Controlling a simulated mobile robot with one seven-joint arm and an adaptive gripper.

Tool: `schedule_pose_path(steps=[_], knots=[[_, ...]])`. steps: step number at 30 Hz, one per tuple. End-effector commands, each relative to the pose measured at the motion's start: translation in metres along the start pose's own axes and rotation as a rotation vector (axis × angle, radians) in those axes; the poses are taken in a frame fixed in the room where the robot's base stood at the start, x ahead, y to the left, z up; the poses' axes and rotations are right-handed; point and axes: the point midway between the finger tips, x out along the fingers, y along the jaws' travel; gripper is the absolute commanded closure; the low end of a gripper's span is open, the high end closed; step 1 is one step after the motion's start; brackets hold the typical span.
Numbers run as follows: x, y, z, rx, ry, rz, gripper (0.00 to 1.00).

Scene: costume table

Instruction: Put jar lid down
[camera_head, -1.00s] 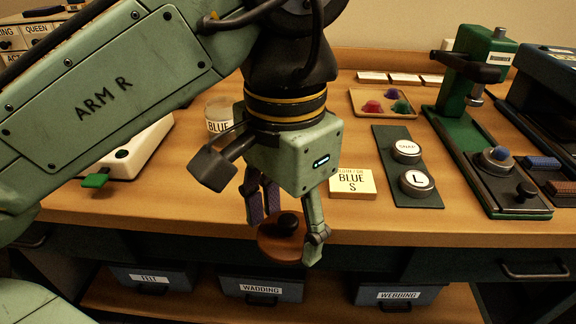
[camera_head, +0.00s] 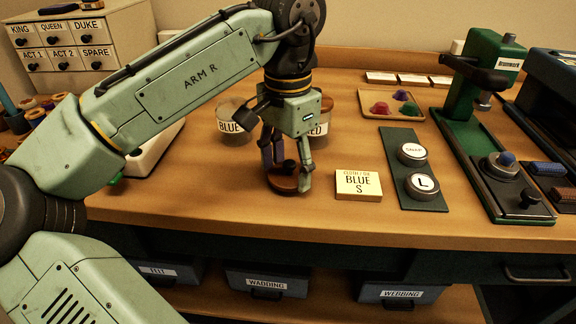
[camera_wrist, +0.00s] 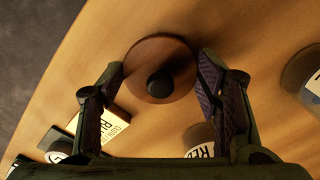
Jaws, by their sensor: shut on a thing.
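The jar lid is a round brown wooden disc with a black knob; it shows in the head view (camera_head: 284,182) and in the wrist view (camera_wrist: 152,52). My gripper (camera_head: 289,178) is shut on the lid, with one finger at each side of it in the wrist view (camera_wrist: 158,75). The lid is low over the front part of the wooden table (camera_head: 230,205); I cannot tell whether it touches the wood. A jar labelled BLUE (camera_head: 232,126) stands behind and left of my gripper. A second jar, its label ending in ED (camera_head: 321,128), is partly hidden behind my gripper.
A yellow card block reading BLUE S (camera_head: 358,185) lies right of the lid. A dark strip with buttons SNAP and L (camera_head: 405,193) and a green press (camera_head: 476,95) are farther right. A tray (camera_head: 384,113) of coloured pieces is behind. Bare table lies left of the lid.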

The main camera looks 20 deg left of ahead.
Motion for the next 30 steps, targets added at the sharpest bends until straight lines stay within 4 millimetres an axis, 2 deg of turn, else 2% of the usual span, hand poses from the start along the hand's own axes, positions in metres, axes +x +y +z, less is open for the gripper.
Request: schedule_pose_path(steps=[3,15,16,24,30], knots=[[0.0085,0.0003,0.0002,0.000,0.000,-0.001,0.65],[0.0138,0.0007,0.0000,0.000,0.001,0.001,0.65],[0.0129,0.0006,0.0001,0.000,0.001,0.001,0.40],[0.0128,0.0005,0.0001,-0.001,0.001,0.000,0.22],[0.0127,0.0005,0.0001,-0.001,0.001,0.000,0.22]])
